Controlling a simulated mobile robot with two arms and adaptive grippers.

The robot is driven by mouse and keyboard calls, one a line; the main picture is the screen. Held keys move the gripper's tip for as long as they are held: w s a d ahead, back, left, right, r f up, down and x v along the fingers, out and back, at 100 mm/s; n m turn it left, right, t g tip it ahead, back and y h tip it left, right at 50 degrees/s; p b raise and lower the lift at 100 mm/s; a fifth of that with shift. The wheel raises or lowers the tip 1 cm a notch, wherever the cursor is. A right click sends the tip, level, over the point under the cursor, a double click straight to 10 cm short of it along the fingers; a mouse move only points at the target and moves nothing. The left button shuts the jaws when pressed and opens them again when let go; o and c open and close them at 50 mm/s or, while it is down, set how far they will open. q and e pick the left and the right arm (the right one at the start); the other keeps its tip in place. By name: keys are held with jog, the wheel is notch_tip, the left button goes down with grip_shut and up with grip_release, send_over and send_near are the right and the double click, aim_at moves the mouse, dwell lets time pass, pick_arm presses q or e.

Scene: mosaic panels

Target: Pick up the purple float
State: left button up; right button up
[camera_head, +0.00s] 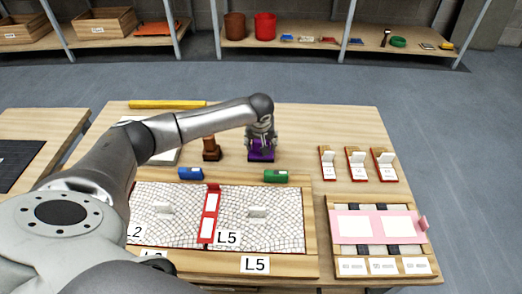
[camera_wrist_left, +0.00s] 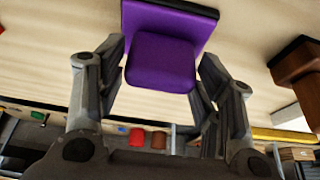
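The purple float (camera_head: 261,156) stands on the wooden table, behind the mosaic panel. In the left wrist view its purple block-shaped handle (camera_wrist_left: 160,63) and wider base show clearly. My left gripper (camera_head: 262,139) is right above the float, pointing down. In the left wrist view the left gripper (camera_wrist_left: 161,52) has its fingers spread on both sides of the handle. I see no firm grip on it, and contact is hard to judge. My right gripper is not in view.
A brown float (camera_head: 211,150) stands just left of the purple one. A blue block (camera_head: 190,174) and a green block (camera_head: 275,176) lie in front. The mosaic panel (camera_head: 306,215) has a red divider. A yellow bar (camera_head: 167,104) lies behind.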

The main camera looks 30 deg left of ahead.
pick_arm(q)
jog(key=c, duration=0.6)
jog(key=shift+r, duration=0.1)
jog(key=shift+c, duration=0.2)
jog(key=shift+r, duration=0.55)
notch_tip(320, 180, up, 2)
jog(key=shift+s+a+r+p, duration=0.1)
jog(key=shift+r+p, duration=0.15)
jog(key=shift+p, duration=0.15)
jog(key=s+r+p, duration=0.1)
jog(key=s+r, duration=0.8)
jog(key=s, duration=0.4)
jog(key=shift+s+a+r, duration=0.15)
jog(key=shift+s+a, duration=0.15)
jog(key=shift+s, duration=0.1)
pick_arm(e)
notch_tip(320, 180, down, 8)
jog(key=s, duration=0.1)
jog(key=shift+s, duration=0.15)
